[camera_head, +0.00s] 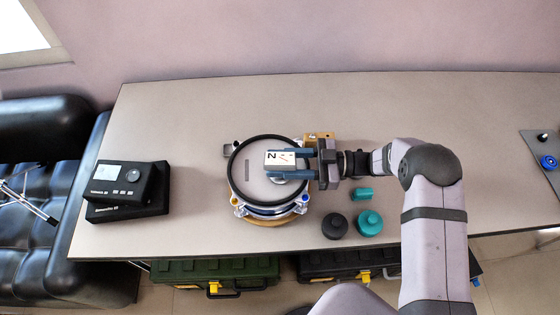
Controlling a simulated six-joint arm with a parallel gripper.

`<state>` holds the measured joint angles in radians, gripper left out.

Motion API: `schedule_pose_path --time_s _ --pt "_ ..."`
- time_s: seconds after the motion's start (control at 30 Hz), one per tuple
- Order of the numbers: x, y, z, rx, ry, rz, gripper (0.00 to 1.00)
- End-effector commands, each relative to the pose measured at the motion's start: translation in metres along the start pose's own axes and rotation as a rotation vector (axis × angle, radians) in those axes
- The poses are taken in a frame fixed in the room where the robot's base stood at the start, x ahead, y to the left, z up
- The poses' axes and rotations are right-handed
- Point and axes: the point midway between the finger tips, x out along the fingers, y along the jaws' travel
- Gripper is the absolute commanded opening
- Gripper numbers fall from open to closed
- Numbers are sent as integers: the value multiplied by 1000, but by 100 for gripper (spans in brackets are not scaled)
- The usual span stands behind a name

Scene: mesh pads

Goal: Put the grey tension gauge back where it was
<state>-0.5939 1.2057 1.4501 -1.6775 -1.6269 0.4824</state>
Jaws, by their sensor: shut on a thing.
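The tension gauge (280,159) shows a pale face with a letter N and a small dial mark. It is between the two blue-grey fingers of my gripper (277,164), which reaches in from the right and is shut on it. The gauge is over the round black-rimmed frame (233,187) with its pale mesh. I cannot tell whether it touches the mesh or is held just above it. A grey round part shows below the gauge face, near the lower finger.
A black device (124,182) with a grey screen lies on a black case (140,207) at the left. A dark round pot (335,226), a teal pot (369,223) and a teal cylinder (362,194) stand right of the frame. A grey mat (540,150) is far right. The table's (190,110) back is clear.

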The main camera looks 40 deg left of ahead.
Motion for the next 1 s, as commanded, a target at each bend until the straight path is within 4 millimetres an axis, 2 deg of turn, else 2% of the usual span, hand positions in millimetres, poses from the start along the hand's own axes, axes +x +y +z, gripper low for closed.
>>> schedule_pose_path --time_s 0.03,0.1,0.5,0.73,1.0 --pt "0 0 1 0 0 0 44" --pt "0 0 0 0 0 0 55" --pt "0 0 -1 1 0 0 55" --pt "-28 0 3 -1 0 3 55" --pt "-63 -6 -2 -1 0 2 55"
